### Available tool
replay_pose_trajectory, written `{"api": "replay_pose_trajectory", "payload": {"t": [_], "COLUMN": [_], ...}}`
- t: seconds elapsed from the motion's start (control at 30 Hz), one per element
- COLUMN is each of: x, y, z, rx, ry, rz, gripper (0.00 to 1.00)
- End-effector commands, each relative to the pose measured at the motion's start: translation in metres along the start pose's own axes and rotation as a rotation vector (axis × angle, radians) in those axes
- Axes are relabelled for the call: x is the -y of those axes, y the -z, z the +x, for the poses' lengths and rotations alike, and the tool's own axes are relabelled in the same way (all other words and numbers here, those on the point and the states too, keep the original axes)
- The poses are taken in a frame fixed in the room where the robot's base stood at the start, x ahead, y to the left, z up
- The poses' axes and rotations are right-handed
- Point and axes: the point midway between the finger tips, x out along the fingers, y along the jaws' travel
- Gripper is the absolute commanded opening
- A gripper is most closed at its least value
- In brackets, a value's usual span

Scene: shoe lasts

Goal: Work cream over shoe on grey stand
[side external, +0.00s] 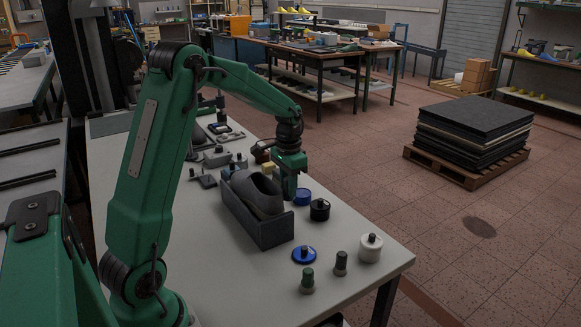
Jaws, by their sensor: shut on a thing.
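A dark grey shoe (262,194) rests in an open-topped, box-like grey stand (268,234) on the table. My gripper (290,193) points down at the right side of the shoe, at its far upper edge in the picture. It is shut on a small tool, which is mostly hidden by the jaws and the shoe. I cannot tell whether the tool touches the shoe. Right of the stand are a blue tin (302,197) and a black jar (320,210). Which one holds cream does not show.
A blue disc with a knob (304,255), a green-topped piece (308,281), a dark knobbed piece (340,263) and a white jar (370,248) stand near the front. Several small items lie behind the stand. The table (225,285) is bare at its front left.

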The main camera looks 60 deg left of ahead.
Motion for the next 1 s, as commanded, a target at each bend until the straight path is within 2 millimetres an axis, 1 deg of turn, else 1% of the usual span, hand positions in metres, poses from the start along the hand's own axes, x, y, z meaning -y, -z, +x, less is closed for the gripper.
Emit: {"api": "replay_pose_trajectory", "payload": {"t": [0.17,0.27,0.8,1.0], "x": [0.000,0.000,0.000,0.000], "y": [0.001,0.003,0.017,0.020], "z": [-0.002,-0.007,-0.049,-0.059], "rx": [-0.001,-0.003,-0.003,-0.002], "ry": [0.001,0.001,0.001,0.001], "rz": [0.000,0.000,0.000,0.000], "gripper": [0.04,0.04,0.04,0.04]}}
